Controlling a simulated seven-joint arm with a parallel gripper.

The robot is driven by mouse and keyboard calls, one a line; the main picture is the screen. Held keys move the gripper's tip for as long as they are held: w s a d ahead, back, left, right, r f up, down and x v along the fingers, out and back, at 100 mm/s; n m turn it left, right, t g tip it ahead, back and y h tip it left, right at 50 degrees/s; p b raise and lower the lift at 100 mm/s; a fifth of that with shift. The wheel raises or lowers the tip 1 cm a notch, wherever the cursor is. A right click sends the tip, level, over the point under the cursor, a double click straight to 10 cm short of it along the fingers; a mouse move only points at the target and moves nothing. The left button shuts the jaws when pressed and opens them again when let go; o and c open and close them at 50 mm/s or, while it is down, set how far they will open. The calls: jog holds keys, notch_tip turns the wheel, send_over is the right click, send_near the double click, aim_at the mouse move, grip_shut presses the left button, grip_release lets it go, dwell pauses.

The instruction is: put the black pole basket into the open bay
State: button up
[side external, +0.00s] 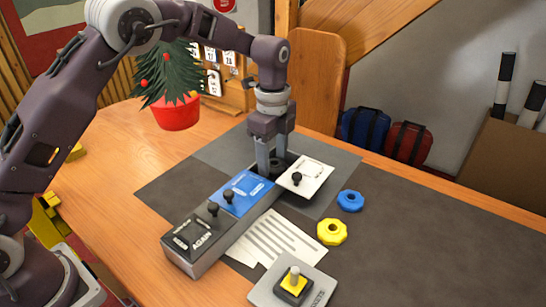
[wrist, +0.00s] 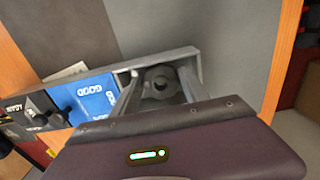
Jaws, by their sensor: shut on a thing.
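The black pole basket (wrist: 160,76), a dark ring with a hole, sits between the fingers of my gripper (wrist: 160,92) in the wrist view. In the side view my gripper (side external: 275,168) points straight down at the far end of the long grey box (side external: 205,256), shut on the basket. The open bay is at that end, and its grey wall (wrist: 185,53) surrounds the basket and fingertips in the wrist view. The basket is down within the bay's outline; whether it touches the floor is hidden.
A blue lid (side external: 243,192) and a black lid (side external: 194,236) cover the other bays. A white lid (side external: 309,172) with a black knob is right beside the open bay. A blue basket (side external: 350,201), a yellow basket (side external: 332,232) and a yellow-button box (side external: 294,284) stand nearby.

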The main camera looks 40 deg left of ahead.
jog(key=shift+f, duration=0.2)
jog(key=shift+f, duration=0.5)
dwell(0.3)
jog(key=o, duration=1.4)
jog(key=shift+r, duration=5.75)
